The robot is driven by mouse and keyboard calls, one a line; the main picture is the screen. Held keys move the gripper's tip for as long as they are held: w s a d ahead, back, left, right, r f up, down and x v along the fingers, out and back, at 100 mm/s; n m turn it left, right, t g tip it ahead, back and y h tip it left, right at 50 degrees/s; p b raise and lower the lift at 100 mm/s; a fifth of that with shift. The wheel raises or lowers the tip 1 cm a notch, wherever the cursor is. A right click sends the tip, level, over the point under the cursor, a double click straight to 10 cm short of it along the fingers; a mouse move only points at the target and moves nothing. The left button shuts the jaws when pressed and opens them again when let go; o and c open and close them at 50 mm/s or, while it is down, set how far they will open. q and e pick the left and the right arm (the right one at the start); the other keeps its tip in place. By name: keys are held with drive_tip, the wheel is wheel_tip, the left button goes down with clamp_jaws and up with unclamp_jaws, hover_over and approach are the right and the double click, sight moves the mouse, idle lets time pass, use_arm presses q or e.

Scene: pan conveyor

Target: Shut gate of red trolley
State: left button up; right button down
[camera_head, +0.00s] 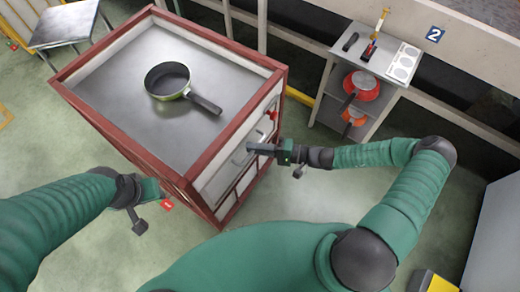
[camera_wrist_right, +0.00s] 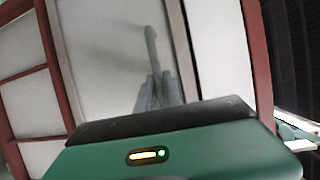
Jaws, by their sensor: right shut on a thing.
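The red trolley (camera_head: 97,113) stands at the upper left, with a red frame, pale panels and a grey metal top. Its gate (camera_head: 213,185) is a pale panel with a metal handle on the side facing my right arm. My right gripper (camera_head: 257,148) is shut on the gate handle (camera_head: 240,156). In the right wrist view the fingers (camera_wrist_right: 160,92) meet at the handle (camera_wrist_right: 151,40) in front of the grey panel. I cannot tell whether the gate is fully flush. My left gripper (camera_head: 150,190) is beside the trolley's near left side, its fingers unclear.
A dark pan with a green outside (camera_head: 168,80) sits on the trolley top. A grey shelf unit (camera_head: 390,62) with orange-red pans stands at the back right, under a blue number 2 sign. A small metal table (camera_head: 64,24) is at the far left. Floor right of the trolley is clear.

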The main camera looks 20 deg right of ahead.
drive_tip(key=c, duration=1.9)
unclamp_jaws()
drive_tip(key=shift+f, duration=0.15)
drive_tip(key=o, duration=0.4)
drive_tip(key=shift+w+a, duration=0.1)
drive_tip(key=shift+a, duration=0.05)
drive_tip(key=shift+d, duration=0.4)
drive_tip(key=p+v, duration=0.1)
drive_tip(key=v, duration=1.5)
drive_tip(key=shift+s, duration=0.3)
